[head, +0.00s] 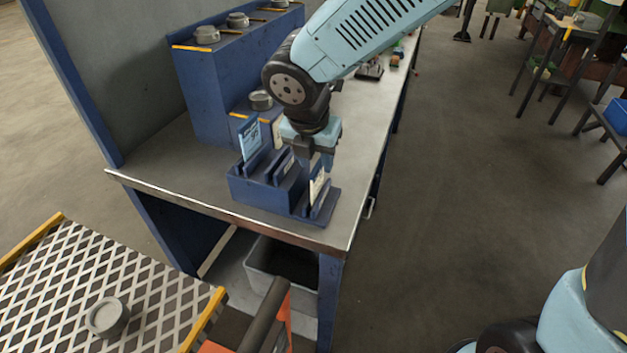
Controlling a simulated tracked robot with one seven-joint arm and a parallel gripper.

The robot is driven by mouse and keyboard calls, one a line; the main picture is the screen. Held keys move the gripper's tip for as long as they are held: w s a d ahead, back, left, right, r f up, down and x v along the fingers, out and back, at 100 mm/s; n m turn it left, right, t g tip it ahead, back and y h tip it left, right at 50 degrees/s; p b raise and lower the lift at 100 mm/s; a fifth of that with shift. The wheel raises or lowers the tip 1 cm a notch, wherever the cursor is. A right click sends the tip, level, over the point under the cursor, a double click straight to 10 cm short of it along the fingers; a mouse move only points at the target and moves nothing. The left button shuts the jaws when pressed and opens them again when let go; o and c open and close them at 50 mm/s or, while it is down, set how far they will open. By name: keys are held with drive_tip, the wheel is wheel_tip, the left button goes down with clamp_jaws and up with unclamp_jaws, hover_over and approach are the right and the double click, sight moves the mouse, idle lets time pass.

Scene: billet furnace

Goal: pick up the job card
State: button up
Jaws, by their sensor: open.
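A blue slotted rack (262,192) stands on the near corner of the workbench and holds several cards upright. A light blue card (249,140) with dark print stands in its rear left slot. A pale card (317,184) stands in the front right slot, and a darker one with white marks (285,165) is between them. I cannot tell from the print which is the job card. My gripper (316,163) points down over the right part of the rack, open, just above and behind the pale card. Contact with the card cannot be made out.
The grey workbench (160,165) has a blue stepped stand (208,90) with round metal pieces behind the rack. A grey bin (262,275) sits beneath. A mesh-topped table (60,290) with a round metal piece (107,317) is at lower left. Open floor lies right.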

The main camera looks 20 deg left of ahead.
sight(317, 184)
drive_tip(key=shift+x, duration=3.2)
clamp_jaws()
